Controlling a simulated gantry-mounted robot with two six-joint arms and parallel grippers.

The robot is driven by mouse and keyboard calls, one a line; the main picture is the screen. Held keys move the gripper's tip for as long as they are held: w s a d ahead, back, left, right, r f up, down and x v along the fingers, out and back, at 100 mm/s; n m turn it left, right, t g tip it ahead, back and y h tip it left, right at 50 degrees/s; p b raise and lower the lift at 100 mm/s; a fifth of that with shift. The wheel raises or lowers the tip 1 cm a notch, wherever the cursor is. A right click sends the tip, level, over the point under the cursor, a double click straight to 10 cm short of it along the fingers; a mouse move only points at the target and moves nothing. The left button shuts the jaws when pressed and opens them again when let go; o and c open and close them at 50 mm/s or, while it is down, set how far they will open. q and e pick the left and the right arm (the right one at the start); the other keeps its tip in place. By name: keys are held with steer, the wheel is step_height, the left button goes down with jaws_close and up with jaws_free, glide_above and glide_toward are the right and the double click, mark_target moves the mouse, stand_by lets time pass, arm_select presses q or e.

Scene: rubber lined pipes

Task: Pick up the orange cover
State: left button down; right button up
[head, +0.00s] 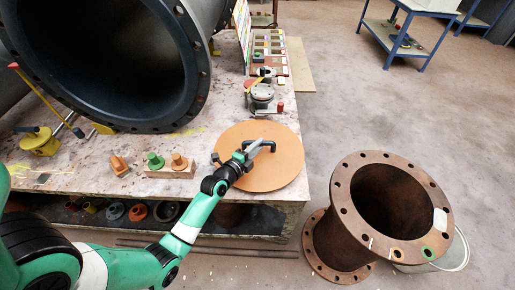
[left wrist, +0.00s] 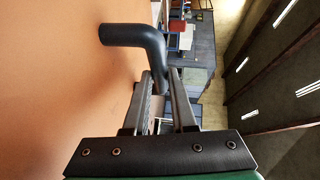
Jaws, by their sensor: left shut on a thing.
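The orange cover (head: 272,175) is a flat round disc at the front right corner of the workbench. A dark bent handle (head: 271,145) stands on its face. My left gripper (head: 257,147) reaches over the cover and is shut on this handle. In the left wrist view, the cover (left wrist: 60,70) fills the left side, and the handle (left wrist: 130,36) bends down between the two fingers (left wrist: 165,85). I cannot tell whether the cover rests on the bench or is slightly raised. My right gripper is not in view.
The workbench (head: 100,185) carries a large dark flanged pipe (head: 120,110), orange and green plugs (head: 155,161) and a metal device (head: 262,97) behind the cover. A rusty flanged pipe (head: 345,215) stands on the floor at right. Open floor (head: 350,110) lies beyond.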

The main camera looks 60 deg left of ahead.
arm_select(q)
step_height(320, 180, up, 17)
steer(key=p, duration=0.8)
